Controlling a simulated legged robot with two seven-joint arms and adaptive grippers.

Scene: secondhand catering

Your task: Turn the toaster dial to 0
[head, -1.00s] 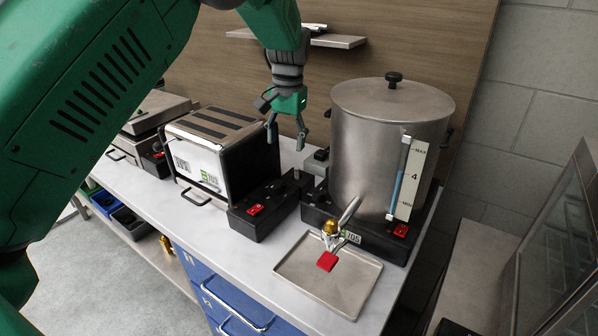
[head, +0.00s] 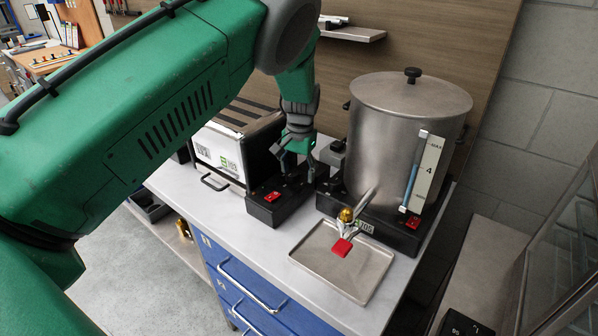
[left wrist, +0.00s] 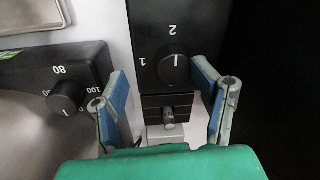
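The toaster (head: 222,155) is a steel box with slots on top, and a black control box (head: 262,212) with a red switch stands at its right end. In the left wrist view, the toaster dial (left wrist: 172,64) is a round black knob with a pale line, roughly vertical in the picture. The marks 1 and 2 are readable beside it; no 0 is readable there. My left gripper (head: 298,175) is open above the control box. In the left wrist view its blue-padded fingers (left wrist: 168,98) are spread, with the dial ahead between them, apparently untouched. My right gripper is out of view.
A steel urn (head: 405,140) with a level gauge stands close right of the control box. Its own dial (left wrist: 66,97) is near one finger. A drip tray (head: 340,272) lies under its tap. A wall shelf (head: 345,33) is behind.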

